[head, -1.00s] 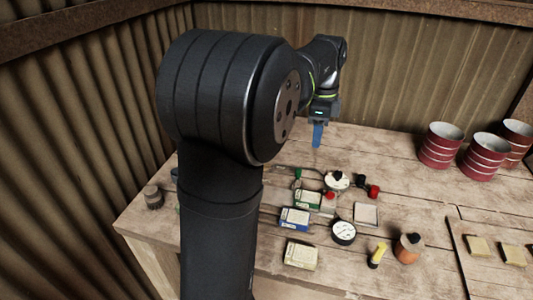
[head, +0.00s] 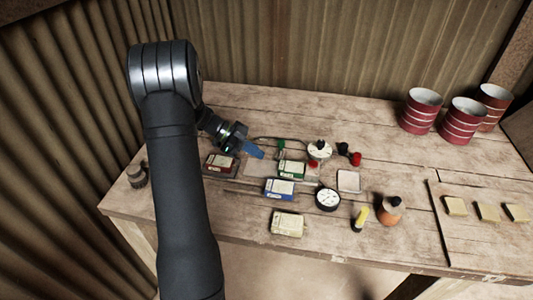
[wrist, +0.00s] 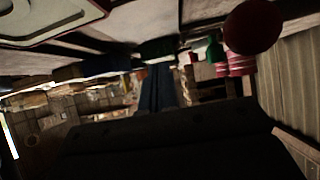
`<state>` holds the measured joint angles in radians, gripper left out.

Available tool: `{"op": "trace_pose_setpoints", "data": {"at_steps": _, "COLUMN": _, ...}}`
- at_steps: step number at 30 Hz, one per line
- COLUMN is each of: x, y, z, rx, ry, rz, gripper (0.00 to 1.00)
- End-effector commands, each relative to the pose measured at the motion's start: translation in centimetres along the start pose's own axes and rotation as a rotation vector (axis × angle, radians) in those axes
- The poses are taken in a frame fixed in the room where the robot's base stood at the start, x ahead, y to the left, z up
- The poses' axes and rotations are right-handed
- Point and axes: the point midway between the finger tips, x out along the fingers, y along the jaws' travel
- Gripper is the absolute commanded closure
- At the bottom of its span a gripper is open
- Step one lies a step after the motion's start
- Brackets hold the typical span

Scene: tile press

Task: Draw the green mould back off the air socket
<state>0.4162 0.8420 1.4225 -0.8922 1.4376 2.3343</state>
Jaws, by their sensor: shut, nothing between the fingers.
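The green mould (head: 291,169), a small block with a pale label on top, lies on the bench in the middle of the head view. A slim green piece (head: 281,146) stands just behind it, and a red knob (head: 313,164) sits at its right side. I cannot make out the air socket or whether the mould is on it. My gripper (head: 256,152) is shut and empty, tilted low over the bench to the left of the green mould, apart from it. Its blue fingers show in the wrist view (wrist: 158,88), which is dark and tilted.
A red mould (head: 220,165) lies left below my gripper, a blue mould (head: 278,188) and a cream mould (head: 287,224) in front. A round gauge (head: 327,199), a pale square tile (head: 349,181) and a white round device (head: 319,150) stand right. Red cans (head: 461,122) stand far right.

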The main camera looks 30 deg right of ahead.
Motion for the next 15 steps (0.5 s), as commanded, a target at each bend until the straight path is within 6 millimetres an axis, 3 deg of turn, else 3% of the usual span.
{"op": "trace_pose_setpoints", "data": {"at_steps": 15, "x": 8.4, "y": 0.1, "z": -5.8, "rx": 0.001, "ry": -0.002, "rz": 0.004, "gripper": 1.0}}
